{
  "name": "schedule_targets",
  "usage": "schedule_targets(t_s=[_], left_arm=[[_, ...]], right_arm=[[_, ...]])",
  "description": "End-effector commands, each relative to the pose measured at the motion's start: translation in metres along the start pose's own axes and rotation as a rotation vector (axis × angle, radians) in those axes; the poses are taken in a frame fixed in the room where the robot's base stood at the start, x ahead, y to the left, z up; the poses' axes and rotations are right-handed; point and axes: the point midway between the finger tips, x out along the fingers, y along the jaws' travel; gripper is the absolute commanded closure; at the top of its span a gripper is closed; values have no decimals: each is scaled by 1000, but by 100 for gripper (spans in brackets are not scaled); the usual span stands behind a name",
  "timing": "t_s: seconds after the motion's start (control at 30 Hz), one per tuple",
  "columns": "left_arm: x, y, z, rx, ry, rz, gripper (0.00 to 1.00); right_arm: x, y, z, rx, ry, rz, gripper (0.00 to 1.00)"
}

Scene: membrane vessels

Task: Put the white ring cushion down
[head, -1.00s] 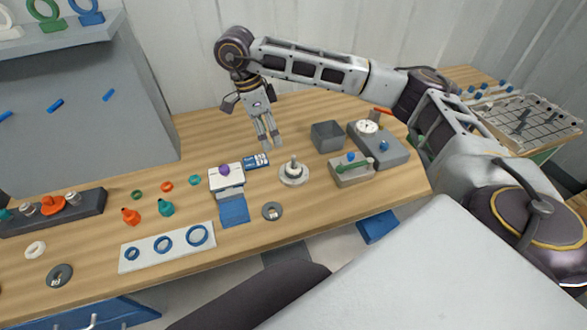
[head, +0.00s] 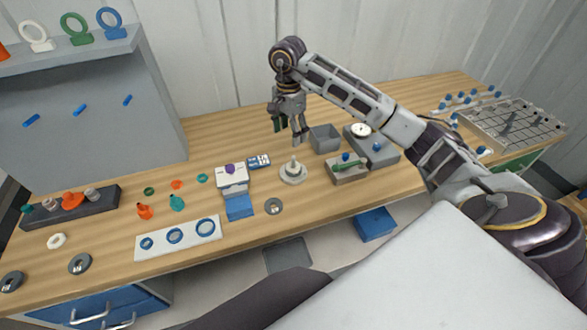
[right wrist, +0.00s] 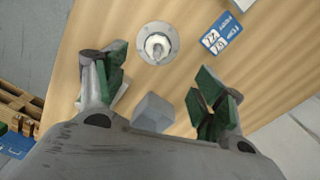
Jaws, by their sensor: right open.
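A white ring (head: 293,167) shows around an upright peg on a round grey base (head: 292,179) near the middle of the table. It also shows in the right wrist view as a white ring (right wrist: 157,46) on the base. A separate white ring (head: 57,241) lies flat at the table's left. I cannot tell which is the ring cushion. My right gripper (head: 289,135) hangs above the table just behind the base. In the right wrist view its green-padded fingers (right wrist: 160,93) are wide apart with nothing between them, clear of the ring. My left gripper is not in view.
A grey open box (head: 325,138) stands behind and right of the base. A grey block with a green-handled part (head: 349,167) and a gauge box (head: 370,147) are to the right. A white box with a purple knob (head: 233,180) is to the left.

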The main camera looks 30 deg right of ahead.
Motion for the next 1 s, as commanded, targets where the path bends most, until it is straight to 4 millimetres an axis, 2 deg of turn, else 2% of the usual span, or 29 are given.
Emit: schedule_targets(t_s=[0.1,0.3,0.67,1.0], left_arm=[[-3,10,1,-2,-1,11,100],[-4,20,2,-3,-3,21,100],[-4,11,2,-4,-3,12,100],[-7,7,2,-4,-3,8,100]], right_arm=[[0,1,-9,-20,-3,-7,31],[0,1,-14,-31,-2,-14,31],[3,1,-13,-31,-2,-12,31],[30,1,-13,-31,-3,-11,31]])
